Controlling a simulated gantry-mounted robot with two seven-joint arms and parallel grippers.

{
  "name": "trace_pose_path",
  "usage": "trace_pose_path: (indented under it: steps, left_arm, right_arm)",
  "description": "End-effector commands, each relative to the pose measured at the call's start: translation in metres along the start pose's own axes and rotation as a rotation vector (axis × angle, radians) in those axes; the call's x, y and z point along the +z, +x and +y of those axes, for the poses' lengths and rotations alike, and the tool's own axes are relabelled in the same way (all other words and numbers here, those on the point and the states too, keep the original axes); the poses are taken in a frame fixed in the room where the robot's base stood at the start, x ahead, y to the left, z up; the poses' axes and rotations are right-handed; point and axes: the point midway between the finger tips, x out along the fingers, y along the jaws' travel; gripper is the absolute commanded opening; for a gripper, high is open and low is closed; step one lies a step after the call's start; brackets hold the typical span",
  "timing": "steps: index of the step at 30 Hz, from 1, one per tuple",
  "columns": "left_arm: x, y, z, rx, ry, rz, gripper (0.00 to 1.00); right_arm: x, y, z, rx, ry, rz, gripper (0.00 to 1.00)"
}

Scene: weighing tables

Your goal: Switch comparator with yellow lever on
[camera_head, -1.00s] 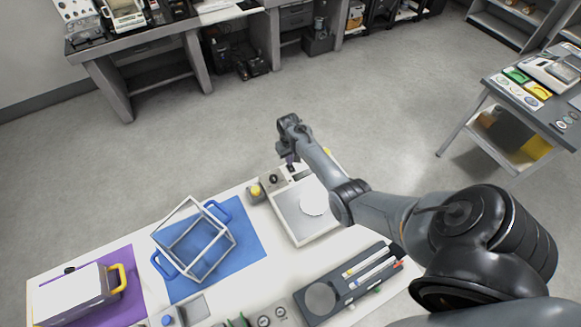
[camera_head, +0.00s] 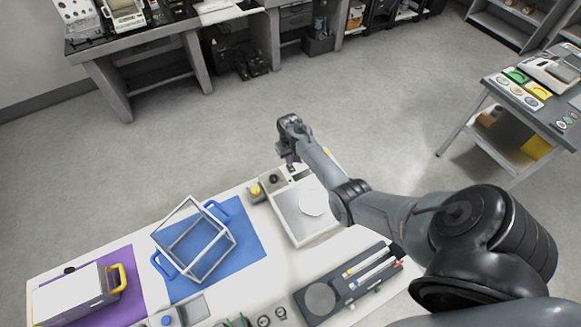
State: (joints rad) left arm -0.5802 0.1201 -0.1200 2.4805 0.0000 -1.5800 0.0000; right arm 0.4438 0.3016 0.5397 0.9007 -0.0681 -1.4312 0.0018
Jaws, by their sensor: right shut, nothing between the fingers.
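A white comparator (camera_head: 316,231) with a square silver plate and a round white disc stands at the back of the near table. A small yellow part (camera_head: 327,153) shows at its far right corner, partly behind my right arm; I cannot tell whether it is the lever. A dark round knob (camera_head: 274,180) sits at its far left corner. My right gripper (camera_head: 291,167) points down at the far edge of the comparator, shut and empty; I cannot tell whether it touches. My left gripper is out of view.
A small grey box with a yellow knob (camera_head: 254,189) stands left of the comparator. A white open frame with blue handles (camera_head: 193,240) stands on a blue mat (camera_head: 254,247). A dark tray (camera_head: 333,307) holds pens in front. Floor beyond the table is clear.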

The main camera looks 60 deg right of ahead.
Motion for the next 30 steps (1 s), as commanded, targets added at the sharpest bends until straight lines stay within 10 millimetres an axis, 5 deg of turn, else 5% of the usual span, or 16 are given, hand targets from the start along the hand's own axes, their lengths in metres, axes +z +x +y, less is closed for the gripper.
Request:
trace_pose_path:
  steps: [30]
  left_arm:
    - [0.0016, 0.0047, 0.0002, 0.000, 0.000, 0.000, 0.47]
  right_arm:
    - [0.0000, 0.0067, 0.0001, 0.000, 0.000, 0.000, 0.00]
